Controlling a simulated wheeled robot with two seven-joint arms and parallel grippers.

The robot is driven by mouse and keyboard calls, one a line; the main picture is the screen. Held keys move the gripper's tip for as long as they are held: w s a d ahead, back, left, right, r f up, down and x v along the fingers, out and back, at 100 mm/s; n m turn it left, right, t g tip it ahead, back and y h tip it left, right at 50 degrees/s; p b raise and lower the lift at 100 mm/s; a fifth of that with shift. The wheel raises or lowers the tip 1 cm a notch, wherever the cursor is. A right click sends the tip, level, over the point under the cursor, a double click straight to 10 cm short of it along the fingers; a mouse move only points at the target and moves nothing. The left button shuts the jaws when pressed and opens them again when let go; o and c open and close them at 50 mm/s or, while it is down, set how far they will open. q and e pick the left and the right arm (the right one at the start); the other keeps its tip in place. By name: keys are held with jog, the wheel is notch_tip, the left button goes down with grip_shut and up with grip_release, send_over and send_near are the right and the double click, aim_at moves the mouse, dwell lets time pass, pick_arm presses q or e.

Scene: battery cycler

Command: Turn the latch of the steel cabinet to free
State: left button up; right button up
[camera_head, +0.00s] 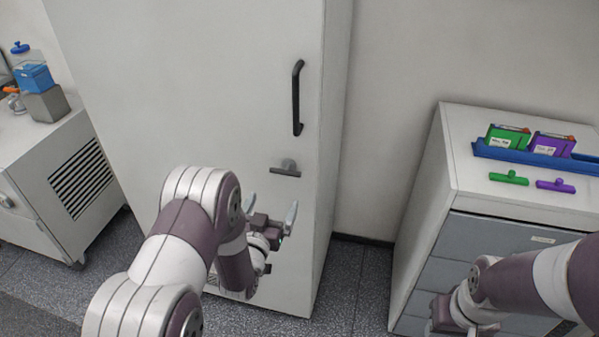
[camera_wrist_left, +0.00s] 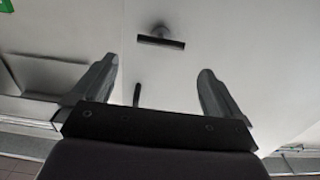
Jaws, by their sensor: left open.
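The steel cabinet (camera_head: 200,90) is tall and pale grey, and its door is closed. Its latch (camera_head: 286,169) is a dark grey bar on a round boss, lying about horizontal below the black vertical handle (camera_head: 297,98). My left gripper (camera_head: 271,205) is open and empty, a little below the latch and apart from it. In the left wrist view the latch (camera_wrist_left: 161,42) shows beyond the two spread fingers (camera_wrist_left: 157,85), between them and farther off. My right gripper (camera_head: 455,316) is at the lower right, in front of the drawer unit; its fingers do not show clearly.
A grey drawer unit (camera_head: 450,190) stands at the right, with a blue tray (camera_head: 490,152) holding a green and a purple box, and green and purple T-shaped pieces in front. A low vented cabinet (camera_head: 40,160) with blue containers stands at the left.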

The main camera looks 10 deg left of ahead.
aim_at(285, 170)
pick_arm(q)
jog(key=w, duration=0.3)
jog(key=w+p, duration=0.1)
jog(key=w, duration=0.2)
jog(key=w+p, duration=0.1)
jog(key=w, duration=0.2)
jog(key=shift+w+d+r, duration=0.1)
jog(key=shift+d+r, duration=0.05)
jog(key=shift+d, duration=0.1)
jog(key=w, duration=0.2)
jog(key=shift+w+a, duration=0.25)
jog(key=shift+w, duration=0.1)
jog(key=shift+w+d, duration=0.2)
jog(key=shift+w, duration=0.1)
pick_arm(e)
notch_tip(285, 170, up, 2)
jog(key=shift+r, duration=0.15)
jog(key=shift+a, duration=0.1)
pick_arm(q)
jog(key=shift+a, duration=0.1)
jog(key=c, duration=0.7)
